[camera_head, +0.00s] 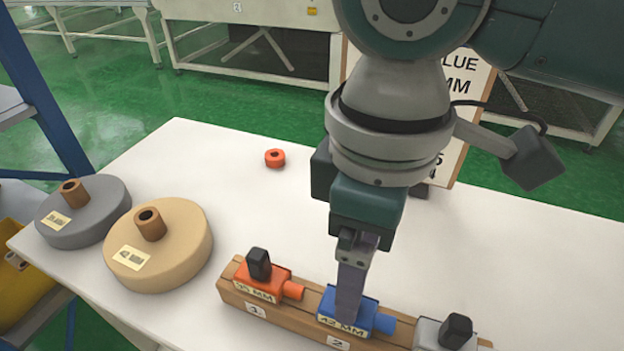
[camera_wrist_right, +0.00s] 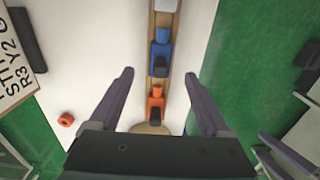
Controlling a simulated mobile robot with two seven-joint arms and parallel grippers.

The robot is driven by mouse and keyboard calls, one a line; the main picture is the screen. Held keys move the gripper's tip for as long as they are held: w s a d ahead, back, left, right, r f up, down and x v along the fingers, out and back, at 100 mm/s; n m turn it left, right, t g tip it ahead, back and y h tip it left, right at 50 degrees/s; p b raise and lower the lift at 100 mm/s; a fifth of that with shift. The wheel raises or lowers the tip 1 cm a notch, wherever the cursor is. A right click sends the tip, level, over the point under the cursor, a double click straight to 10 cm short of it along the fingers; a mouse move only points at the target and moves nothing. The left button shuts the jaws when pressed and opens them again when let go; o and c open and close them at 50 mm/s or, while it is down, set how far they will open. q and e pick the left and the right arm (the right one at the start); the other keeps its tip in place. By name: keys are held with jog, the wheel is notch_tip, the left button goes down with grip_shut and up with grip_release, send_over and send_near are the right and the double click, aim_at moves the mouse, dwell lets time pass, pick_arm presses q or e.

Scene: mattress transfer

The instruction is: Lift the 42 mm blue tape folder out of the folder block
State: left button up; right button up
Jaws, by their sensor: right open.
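The blue 42 mm folder (camera_head: 384,324) sits in the wooden folder block (camera_head: 283,318) at position 2, between the orange folder (camera_head: 262,281) and the grey folder (camera_head: 430,333). In the right wrist view the blue folder (camera_wrist_right: 161,50) shows its dark knob between my fingertips. My right gripper (camera_head: 350,312) points down over the blue folder, and its finger hides the knob in the head view. The right wrist view shows this gripper (camera_wrist_right: 160,75) open, with nothing held; I cannot tell the fingertips' exact height. My left gripper is not in view.
A grey reel (camera_head: 95,222) and a tan reel (camera_head: 185,245) lie left on the white table (camera_head: 200,165). A small orange ring (camera_head: 275,158) lies farther back. A sign board (camera_head: 465,85) stands behind my right arm. The table is clear between ring and block.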

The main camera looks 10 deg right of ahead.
jog(key=shift+f, duration=0.9)
notch_tip(320, 180, down, 5)
jog(key=shift+s+d+b, duration=0.1)
jog(key=shift+s+b, duration=0.05)
jog(key=shift+b, duration=0.65)
jog(key=c, duration=0.9)
grip_shut()
